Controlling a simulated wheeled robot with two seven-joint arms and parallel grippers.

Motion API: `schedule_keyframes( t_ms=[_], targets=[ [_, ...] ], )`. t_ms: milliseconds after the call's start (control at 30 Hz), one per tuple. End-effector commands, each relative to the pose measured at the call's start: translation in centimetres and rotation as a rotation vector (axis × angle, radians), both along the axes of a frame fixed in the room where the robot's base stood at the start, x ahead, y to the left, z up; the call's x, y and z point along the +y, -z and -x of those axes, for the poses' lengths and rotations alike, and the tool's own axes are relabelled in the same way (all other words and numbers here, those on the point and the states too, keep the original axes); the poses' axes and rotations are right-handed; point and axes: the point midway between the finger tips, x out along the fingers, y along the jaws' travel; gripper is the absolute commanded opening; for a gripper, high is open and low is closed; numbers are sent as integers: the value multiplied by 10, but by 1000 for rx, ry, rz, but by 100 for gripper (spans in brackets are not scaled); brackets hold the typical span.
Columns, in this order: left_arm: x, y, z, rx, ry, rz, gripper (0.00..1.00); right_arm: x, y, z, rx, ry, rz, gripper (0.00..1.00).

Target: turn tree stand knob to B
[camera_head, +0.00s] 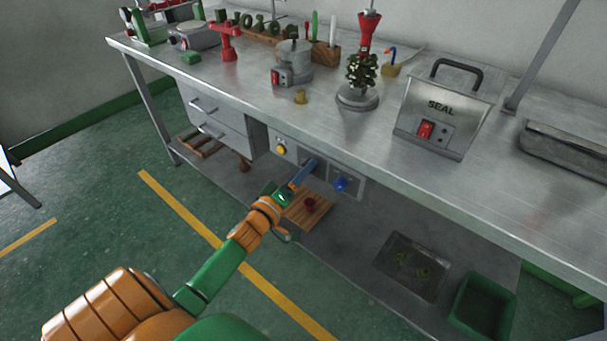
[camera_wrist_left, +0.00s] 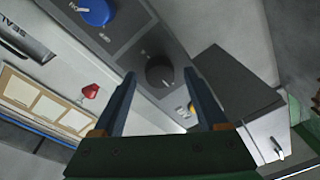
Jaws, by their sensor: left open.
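A control panel (camera_head: 337,180) is set into the front of the workbench under its edge. It carries a blue knob (camera_head: 341,184), which also shows at the top left of the left wrist view (camera_wrist_left: 95,12). A black round knob (camera_wrist_left: 160,71) is farther along the panel; in the head view my gripper hides it. My left gripper (camera_head: 308,166) is open at the panel, its blue-grey fingers on either side of the black knob in the wrist view (camera_wrist_left: 165,90); I cannot tell if they touch it. The tree stand (camera_head: 357,98) holds a green tree on the bench.
A yellow button (camera_head: 281,149) is left of the knobs, beside a drawer unit (camera_head: 214,127). A sealing machine (camera_head: 440,115) stands on the bench. The lower shelf holds a wooden board (camera_head: 307,212), a metal tray (camera_head: 411,266) and a green bin (camera_head: 482,308).

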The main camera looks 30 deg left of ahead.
Motion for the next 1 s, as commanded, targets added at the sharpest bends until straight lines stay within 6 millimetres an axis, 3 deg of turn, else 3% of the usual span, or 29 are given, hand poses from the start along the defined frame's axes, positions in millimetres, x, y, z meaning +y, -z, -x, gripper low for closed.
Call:
schedule_keyframes(
  t_ms=[200,267,500,767,1000],
  targets=[
    [0,0,-1,1,0,0,75,-2,0,0,0,-1,3,50],
    [0,0,-1,1,0,0,62,-2,0,0,1,-1,3,50],
    [0,0,-1,2,0,0,0,-2,0,1,2,-1,4,50],
    [0,1,-1,0,-1,-21,0,-2,0,1,3,-1,4,50],
    [0,1,-1,-9,-3,-145,0,-2,1,2,3,-1,3,50]
  ],
)
